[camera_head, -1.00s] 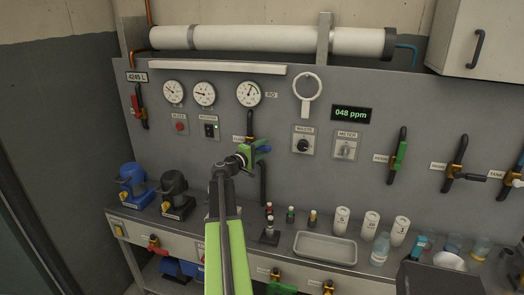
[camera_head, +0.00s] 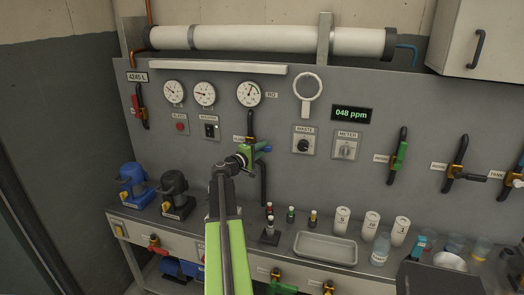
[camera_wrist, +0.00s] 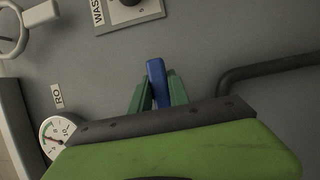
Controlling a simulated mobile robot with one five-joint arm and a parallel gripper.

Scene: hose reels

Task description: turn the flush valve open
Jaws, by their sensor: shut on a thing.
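The flush valve's blue lever handle (camera_head: 264,148) is on the pipe below the RO gauge, on the grey back panel. The small label beside it is too small to read surely. My gripper (camera_head: 252,150) is at the valve and is shut on the blue handle, whose end sticks out to the right. In the wrist view the blue handle (camera_wrist: 157,80) stands between the two green fingers of my gripper (camera_wrist: 157,95). The valve body is mostly hidden behind my gripper.
A row of gauges (camera_head: 248,93) and a waste knob (camera_head: 303,146) are near my gripper on the panel. Small bottles (camera_head: 291,214), white cartridges (camera_head: 342,219) and a tray (camera_head: 325,248) stand on the bench below. Other valves (camera_head: 397,160) are to the right.

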